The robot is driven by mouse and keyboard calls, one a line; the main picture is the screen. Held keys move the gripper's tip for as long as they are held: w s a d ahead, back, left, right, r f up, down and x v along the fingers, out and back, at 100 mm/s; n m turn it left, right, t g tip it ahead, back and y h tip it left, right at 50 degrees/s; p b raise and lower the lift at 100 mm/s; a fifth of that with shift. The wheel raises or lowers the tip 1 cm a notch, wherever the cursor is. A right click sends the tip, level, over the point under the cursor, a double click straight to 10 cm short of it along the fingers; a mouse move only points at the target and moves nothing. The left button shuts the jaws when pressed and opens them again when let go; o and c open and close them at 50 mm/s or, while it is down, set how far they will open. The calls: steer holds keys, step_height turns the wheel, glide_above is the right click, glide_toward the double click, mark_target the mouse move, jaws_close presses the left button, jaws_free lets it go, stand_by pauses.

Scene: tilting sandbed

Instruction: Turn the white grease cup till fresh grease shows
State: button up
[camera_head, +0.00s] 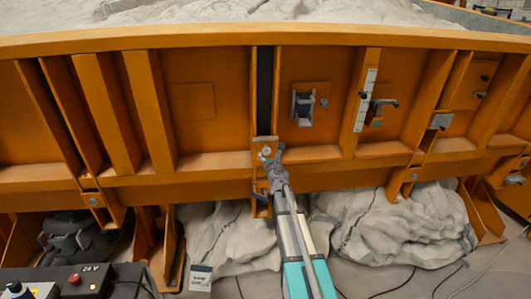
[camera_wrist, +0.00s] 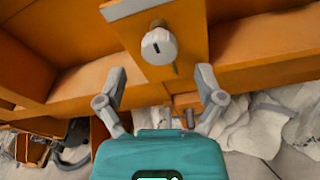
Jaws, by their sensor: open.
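The white grease cup (camera_wrist: 158,46) is a short round knob with a dark slot on its face, mounted on an orange bracket plate in the wrist view. In the head view the cup (camera_head: 265,152) is a small pale spot on the orange frame. My gripper (camera_wrist: 164,80) is open, its two grey fingers spread wide either side below the cup, with nothing between them. In the head view my gripper (camera_head: 273,162) is close beside the cup; I cannot tell whether it touches.
Orange ribs and a ledge (camera_head: 330,153) surround the cup. A grey latch (camera_head: 303,108) and a white scale strip (camera_head: 366,100) are on the panel to the right. Rumpled pale sacking (camera_head: 390,225) lies beneath the bed. A control box (camera_head: 80,282) with a red button stands lower left.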

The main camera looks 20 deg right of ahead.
mark_target(266, 152)
steer(key=shift+x, duration=2.45)
steer(key=shift+c, duration=0.3)
steer(key=c, duration=1.1)
